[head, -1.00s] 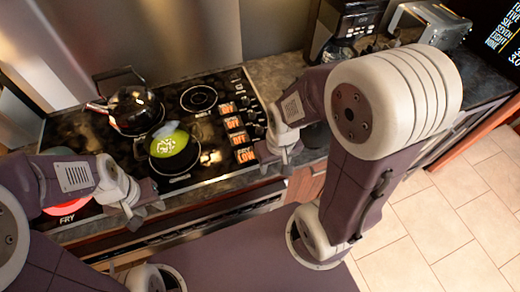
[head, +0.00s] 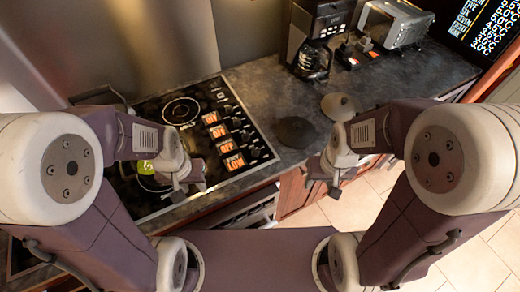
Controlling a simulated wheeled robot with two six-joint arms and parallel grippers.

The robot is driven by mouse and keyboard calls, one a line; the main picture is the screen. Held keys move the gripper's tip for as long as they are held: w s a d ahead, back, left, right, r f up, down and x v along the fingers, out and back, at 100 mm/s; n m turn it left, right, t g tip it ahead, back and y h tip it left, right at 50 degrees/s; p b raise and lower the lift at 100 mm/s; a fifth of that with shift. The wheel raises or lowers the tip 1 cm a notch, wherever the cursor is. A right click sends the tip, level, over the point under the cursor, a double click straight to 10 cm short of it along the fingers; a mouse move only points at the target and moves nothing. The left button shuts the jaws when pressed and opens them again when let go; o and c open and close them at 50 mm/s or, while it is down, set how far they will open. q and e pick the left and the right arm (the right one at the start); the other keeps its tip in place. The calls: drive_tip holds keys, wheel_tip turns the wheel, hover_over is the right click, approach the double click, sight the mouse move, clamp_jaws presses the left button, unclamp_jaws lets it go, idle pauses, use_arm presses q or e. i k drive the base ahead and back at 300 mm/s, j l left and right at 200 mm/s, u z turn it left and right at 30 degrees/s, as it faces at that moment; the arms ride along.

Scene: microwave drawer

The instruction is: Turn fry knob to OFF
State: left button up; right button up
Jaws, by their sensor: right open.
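The black stove (head: 150,200) is at the left in the head view. Several small dark knobs (head: 250,133) line its right side beside orange-and-white labels (head: 219,131); the text is too small to tell which knob is which. The fry label is not visible. My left gripper (head: 192,180) is over the front of the stove, left of and nearer than the knobs, apparently empty; its finger gap is unclear. My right gripper (head: 331,181) is open and empty, over the counter's front edge, well right of the knobs.
A green-topped pan (head: 148,183) is partly hidden by my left arm. A coffee maker (head: 318,38) and toaster oven (head: 394,22) stand on the back counter (head: 275,85). Dark round items (head: 297,132) lie right of the stove. Tiled floor is free at the right.

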sight(256, 152)
drive_tip(key=k+j+u, duration=0.1)
drive_tip(key=j+u, duration=0.25)
drive_tip(key=k+j+u, duration=0.1)
drive_tip(key=u, duration=0.3)
